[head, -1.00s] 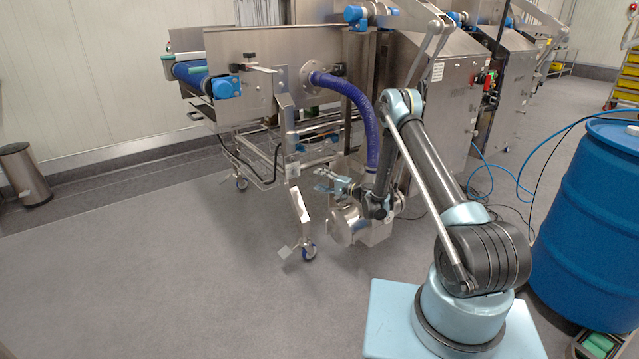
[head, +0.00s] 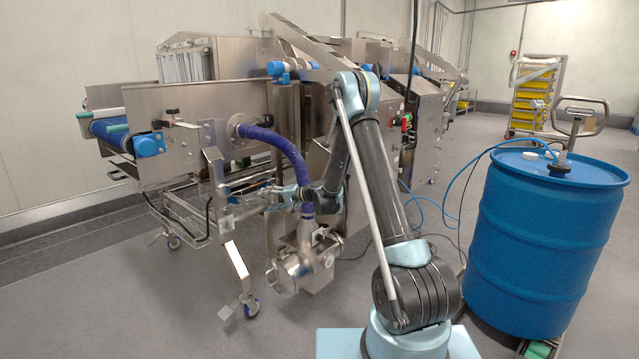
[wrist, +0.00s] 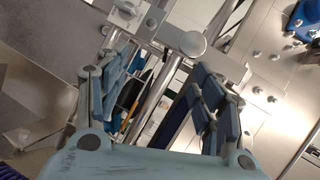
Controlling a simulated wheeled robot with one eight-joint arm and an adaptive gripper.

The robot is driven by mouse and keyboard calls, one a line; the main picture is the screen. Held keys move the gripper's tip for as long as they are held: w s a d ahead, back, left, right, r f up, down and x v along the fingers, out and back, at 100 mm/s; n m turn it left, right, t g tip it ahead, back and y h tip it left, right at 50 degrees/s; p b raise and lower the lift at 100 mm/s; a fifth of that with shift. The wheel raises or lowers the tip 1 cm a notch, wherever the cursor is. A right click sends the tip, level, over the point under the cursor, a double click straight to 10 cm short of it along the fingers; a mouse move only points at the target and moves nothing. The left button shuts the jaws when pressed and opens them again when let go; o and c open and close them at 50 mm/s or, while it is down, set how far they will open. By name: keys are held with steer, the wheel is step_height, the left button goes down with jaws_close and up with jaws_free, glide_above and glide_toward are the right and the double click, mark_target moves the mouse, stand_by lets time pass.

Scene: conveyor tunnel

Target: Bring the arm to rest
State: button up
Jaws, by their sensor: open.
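My arm rises from its light blue base at the bottom of the head view, bends at a high elbow, and reaches down and away. My gripper (head: 274,194) is at its far end, small in this view, beside the steel conveyor machine's lower frame and the blue hose. In the wrist view my gripper (wrist: 158,82) has its two blue-grey padded fingers spread apart. Nothing is held between them. Steel rods and a round knob of the machine show close beyond the fingers. I cannot tell whether any finger touches the machine.
The steel conveyor machine (head: 205,112) stands ahead, with a blue ribbed hose (head: 284,150) hanging near my forearm. A steel motor-like unit (head: 293,268) sits below my gripper. A blue drum (head: 535,250) stands close on the right. The floor at the lower left is clear.

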steer(key=s+d+r+n+g+h, duration=0.1)
steer(key=s+d+r+h, duration=0.2)
steer(key=s+d+r, duration=0.55)
steer(key=s+d+r+n+h, duration=0.1)
steer(key=s+d+r+h, duration=0.3)
steer(key=s+d, duration=0.75)
steer(key=s+d+f+h, duration=0.2)
steer(key=s+d, duration=0.5)
steer(key=s, duration=0.3)
steer(key=s+d+f+g+h, duration=0.1)
steer(key=s+d+f+h, duration=0.1)
steer(key=s+d, duration=0.4)
steer(key=s+d+f+h, duration=0.2)
steer(key=s+d, duration=0.5)
steer(key=s, duration=0.7)
steer(key=shift+s+d+f+h, duration=0.3)
steer(key=shift+s+h, duration=0.05)
steer(key=shift+h, duration=0.05)
